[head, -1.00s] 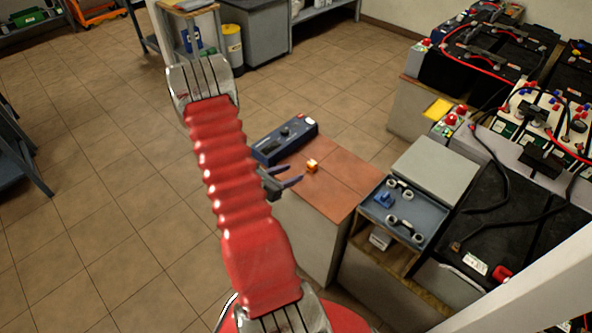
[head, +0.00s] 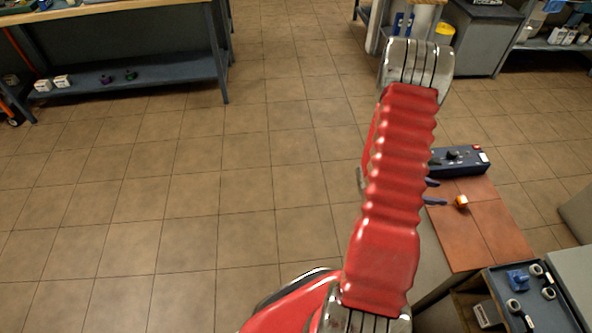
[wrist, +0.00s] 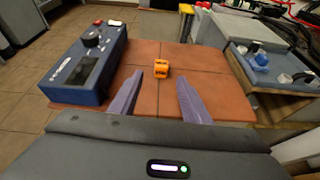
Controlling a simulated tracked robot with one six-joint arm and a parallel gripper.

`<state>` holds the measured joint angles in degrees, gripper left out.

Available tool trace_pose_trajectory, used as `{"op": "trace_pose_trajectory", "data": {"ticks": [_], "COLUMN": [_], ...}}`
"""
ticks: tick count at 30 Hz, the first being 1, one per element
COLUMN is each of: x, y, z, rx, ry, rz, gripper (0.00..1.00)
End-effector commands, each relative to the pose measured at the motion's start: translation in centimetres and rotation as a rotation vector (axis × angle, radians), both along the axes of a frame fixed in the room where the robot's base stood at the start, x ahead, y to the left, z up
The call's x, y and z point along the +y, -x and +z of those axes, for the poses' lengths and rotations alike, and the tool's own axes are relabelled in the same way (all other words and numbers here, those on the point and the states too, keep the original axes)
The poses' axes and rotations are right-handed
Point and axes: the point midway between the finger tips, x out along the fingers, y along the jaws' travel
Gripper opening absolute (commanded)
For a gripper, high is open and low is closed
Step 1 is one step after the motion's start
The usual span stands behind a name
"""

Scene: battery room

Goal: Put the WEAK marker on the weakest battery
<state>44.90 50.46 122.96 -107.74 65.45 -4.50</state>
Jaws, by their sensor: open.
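A small orange block (head: 461,201), possibly the WEAK marker, rests on the reddish-brown tiled bench top (head: 500,232). It shows in the wrist view (wrist: 161,68) with a dark marking on its front that I cannot read. My gripper (head: 434,192) is open and empty, just left of the block in the head view and partly hidden behind my red arm. In the wrist view my two purple-grey fingers (wrist: 156,95) point toward the block, which sits beyond their tips, roughly centred between them. The batteries are out of the head view now; only red and black cables show at the wrist view's top right.
A blue meter box (head: 459,161) with a knob stands on the bench's far side, left of my fingers in the wrist view (wrist: 88,62). A grey-blue tray (head: 540,310) with a blue piece and metal fittings sits at the right. Open tiled floor lies left.

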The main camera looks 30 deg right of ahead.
Motion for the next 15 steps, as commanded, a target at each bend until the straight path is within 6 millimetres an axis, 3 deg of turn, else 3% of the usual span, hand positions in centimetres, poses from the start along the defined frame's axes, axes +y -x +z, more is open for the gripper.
{"op": "trace_pose_trajectory", "data": {"ticks": [8,15], "x": [2.7,6.5], "y": [-2.5,-4.1], "z": [6.9,12.1], "rx": [-0.152,-0.314], "ry": [0.05,0.064], "rz": [-0.108,-0.211], "gripper": [0.43,0.43]}}
